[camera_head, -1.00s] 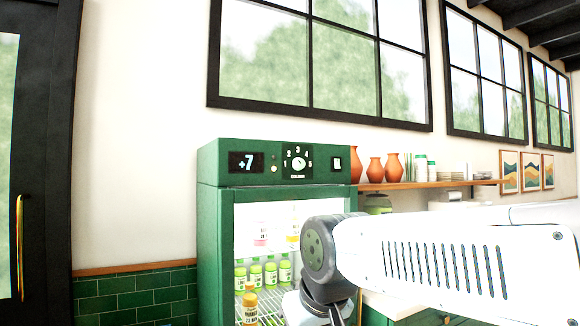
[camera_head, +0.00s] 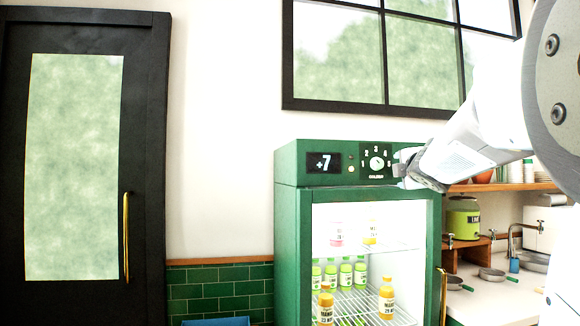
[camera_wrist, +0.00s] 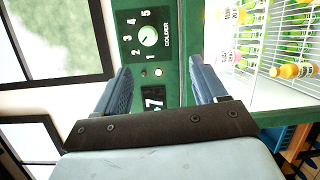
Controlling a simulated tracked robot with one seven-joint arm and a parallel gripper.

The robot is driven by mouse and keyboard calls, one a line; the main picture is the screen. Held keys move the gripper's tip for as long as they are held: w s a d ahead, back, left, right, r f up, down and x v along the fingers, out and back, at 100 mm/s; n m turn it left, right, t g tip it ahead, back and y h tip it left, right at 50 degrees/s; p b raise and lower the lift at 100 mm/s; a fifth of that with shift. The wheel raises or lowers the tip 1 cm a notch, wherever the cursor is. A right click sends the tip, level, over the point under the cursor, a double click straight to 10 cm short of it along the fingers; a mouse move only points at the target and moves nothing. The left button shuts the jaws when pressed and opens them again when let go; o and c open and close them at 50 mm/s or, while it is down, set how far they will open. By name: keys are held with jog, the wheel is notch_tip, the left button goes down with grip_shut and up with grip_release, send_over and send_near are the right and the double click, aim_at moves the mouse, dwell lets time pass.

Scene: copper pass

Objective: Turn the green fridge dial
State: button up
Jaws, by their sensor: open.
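The green fridge (camera_head: 293,235) stands right of centre in the head view. Its top panel carries a round white dial (camera_head: 377,162) on a black plate numbered 1 to 5. A "+7" display (camera_head: 323,162) is left of the dial. My gripper (camera_head: 404,168) is just right of the dial plate in the head view. In the wrist view the dial (camera_wrist: 148,36) shows, turned sideways, beyond my open, empty gripper (camera_wrist: 164,78). The fingers point at the panel, with the display partly hidden by the gripper's body. I see no contact with the dial.
Bottles (camera_head: 345,272) stand on wire shelves in the lit fridge. A dark door (camera_head: 146,120) with a brass handle is at the left. A counter (camera_head: 490,300) with a sink and pans is at the right, below a wooden shelf (camera_head: 500,186).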

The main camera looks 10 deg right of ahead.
jog(key=w+d+r+n+t+y, duration=0.1)
jog(key=w+d+r+n+y, duration=0.25)
jog(key=n, duration=0.55)
jog(key=n+y, duration=0.2)
send_near(380, 164)
jog(key=w, duration=0.8)
jog(key=shift+w+a, duration=0.25)
